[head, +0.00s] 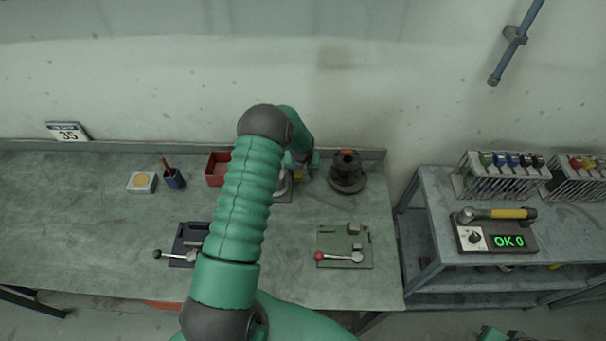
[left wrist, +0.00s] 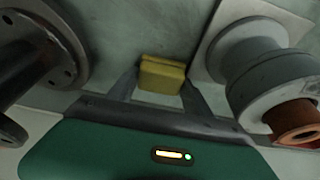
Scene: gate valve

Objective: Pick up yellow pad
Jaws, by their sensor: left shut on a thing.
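The yellow pad (left wrist: 162,76) is a small yellow block between the two fingertips of my left gripper (left wrist: 162,88) in the left wrist view. The fingers are shut on its two sides. In the head view only a bit of yellow (head: 298,175) shows at the end of my left arm, near the back of the bench. My left arm hides most of the gripper there. I cannot tell whether the pad touches the bench. My right gripper is not in view.
A dark flanged part (head: 347,172) stands close on the right of the gripper. A grey cylindrical part with an orange end (left wrist: 270,75) stands close on the other side. A red bin (head: 217,168), pen cup (head: 173,179) and clamp fixture (head: 344,247) are on the bench (head: 80,215).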

